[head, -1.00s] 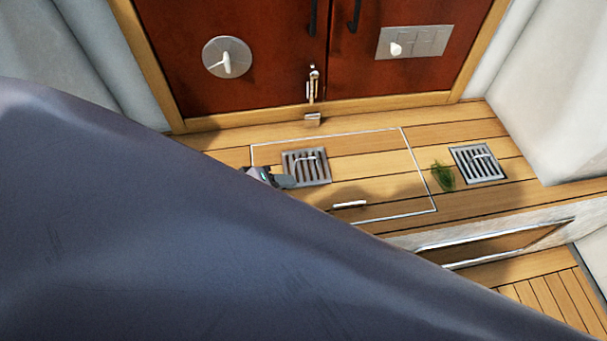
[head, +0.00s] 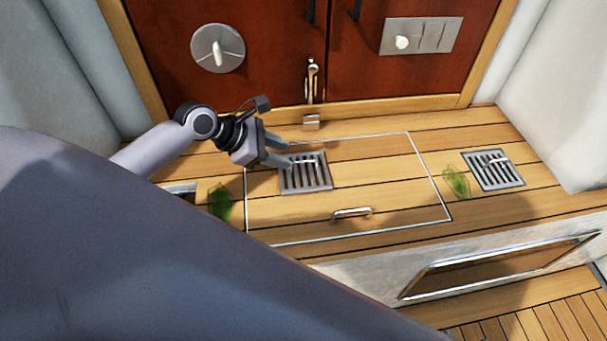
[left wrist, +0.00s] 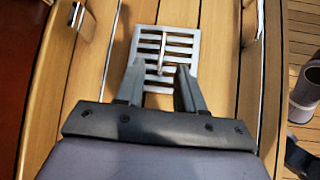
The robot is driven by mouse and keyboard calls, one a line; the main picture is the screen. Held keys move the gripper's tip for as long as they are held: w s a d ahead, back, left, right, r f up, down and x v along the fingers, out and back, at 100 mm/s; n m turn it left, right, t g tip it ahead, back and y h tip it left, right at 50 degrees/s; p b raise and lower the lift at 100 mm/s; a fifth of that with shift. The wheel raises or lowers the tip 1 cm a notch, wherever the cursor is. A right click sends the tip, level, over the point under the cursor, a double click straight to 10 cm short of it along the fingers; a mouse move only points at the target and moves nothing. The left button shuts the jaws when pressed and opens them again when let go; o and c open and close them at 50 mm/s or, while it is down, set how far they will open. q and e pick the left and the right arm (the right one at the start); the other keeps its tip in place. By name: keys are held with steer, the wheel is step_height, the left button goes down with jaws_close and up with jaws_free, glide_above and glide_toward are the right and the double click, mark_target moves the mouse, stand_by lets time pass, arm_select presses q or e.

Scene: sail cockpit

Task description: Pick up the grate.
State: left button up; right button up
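A grey slotted metal grate (head: 313,183) with a raised handle lies on the wooden hatch panel (head: 385,180). The grate also shows at the top centre of the left wrist view (left wrist: 178,41), its handle standing between the line of my fingers. My left gripper (head: 289,155) is open and empty, with its fingertips over the upper left part of the grate. In the left wrist view my left gripper (left wrist: 161,69) has a clear gap between its fingers, near the handle. Whether the fingers touch the grate I cannot tell. My right gripper is not seen.
A second grate (head: 493,170) sits at the right, beside a green weed clump (head: 456,182). Another green clump (head: 220,203) lies at the left, near a partly hidden metal-rimmed recess (head: 182,188). A hatch handle (head: 352,212) and latch (head: 312,82) stand close by. My grey body part blocks the lower left.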

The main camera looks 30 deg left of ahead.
mark_target(298, 162)
arm_select(q)
steer(key=b+x, duration=0.2)
steer(key=x, duration=0.3)
steer(key=shift+d, duration=0.15)
steer(key=shift+w+d+f, duration=0.2)
steer(key=shift+d+f, duration=0.05)
steer(key=shift+r, duration=0.1)
jaws_close()
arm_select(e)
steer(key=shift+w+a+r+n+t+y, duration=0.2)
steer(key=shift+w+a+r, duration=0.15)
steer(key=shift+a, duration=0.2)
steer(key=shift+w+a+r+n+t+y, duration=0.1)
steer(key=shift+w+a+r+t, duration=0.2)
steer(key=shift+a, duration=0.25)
